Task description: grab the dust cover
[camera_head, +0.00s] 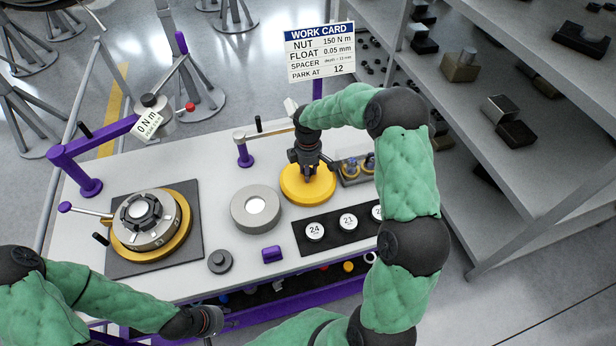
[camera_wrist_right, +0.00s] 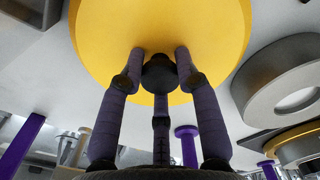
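The dust cover (camera_head: 300,192) is a yellow disc with a dark knob, at the back right of the white table. It fills the top of the right wrist view (camera_wrist_right: 160,20). My right gripper (camera_head: 309,174) is over its centre, pointing down. In the right wrist view its purple fingers (camera_wrist_right: 160,75) surround the dark knob with no clear gap, their tips at the yellow face. I cannot tell whether the cover touches the table. My left gripper (camera_head: 208,320) is low at the table's front edge, away from the cover; its fingers are not clear.
A grey ring (camera_head: 243,215) is left of the cover. A black tray (camera_head: 330,238) with numbered white discs is in front, and a small holder (camera_head: 352,178) is close on the right. A turbofan hub on a gold ring (camera_head: 182,235) is at left. Shelving (camera_head: 475,100) stands at right.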

